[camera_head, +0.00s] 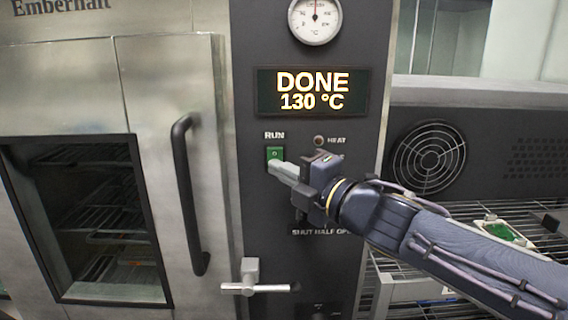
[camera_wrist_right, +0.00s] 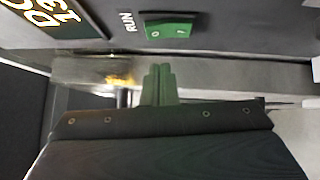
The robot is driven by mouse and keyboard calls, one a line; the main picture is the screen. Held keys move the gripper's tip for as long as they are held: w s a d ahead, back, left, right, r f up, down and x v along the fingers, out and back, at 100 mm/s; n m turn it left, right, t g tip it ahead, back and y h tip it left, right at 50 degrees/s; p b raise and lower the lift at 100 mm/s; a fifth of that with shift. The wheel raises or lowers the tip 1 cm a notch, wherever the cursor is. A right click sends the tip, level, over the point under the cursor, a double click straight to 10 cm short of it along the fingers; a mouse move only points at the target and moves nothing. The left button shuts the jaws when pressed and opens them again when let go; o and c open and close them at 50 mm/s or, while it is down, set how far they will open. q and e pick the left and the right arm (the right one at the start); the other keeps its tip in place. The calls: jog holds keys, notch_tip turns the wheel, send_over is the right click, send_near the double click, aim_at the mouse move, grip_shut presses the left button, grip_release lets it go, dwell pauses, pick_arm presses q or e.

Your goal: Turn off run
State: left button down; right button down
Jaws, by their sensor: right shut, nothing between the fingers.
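The green RUN switch (camera_head: 275,153) sits on the dark control panel, under its RUN label and below the display. My right gripper (camera_head: 272,168) is shut and empty, its fingertips at the lower part of the switch in the head view; I cannot tell whether they touch it. In the right wrist view the switch (camera_wrist_right: 168,29) shows above the closed fingers (camera_wrist_right: 159,72), with a gap between them in the picture. The display (camera_head: 312,92) reads DONE 130 °C in lit letters. My left gripper is not in view.
A vertical door handle (camera_head: 187,195) and a metal latch (camera_head: 257,280) are left of and below my gripper. The HEAT lamp (camera_head: 319,140) is right of the switch. A dial gauge (camera_head: 315,18) is above the display. A wire rack (camera_head: 470,245) stands at right.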

aim_at(268, 154)
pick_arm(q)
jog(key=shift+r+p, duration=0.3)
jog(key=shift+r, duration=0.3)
pick_arm(e)
jog(key=shift+w+d+r, duration=0.1)
jog(key=shift+w+r, duration=0.05)
jog(key=shift+w, duration=0.6)
jog(key=shift+w+d+r, duration=0.1)
jog(key=shift+w, duration=0.65)
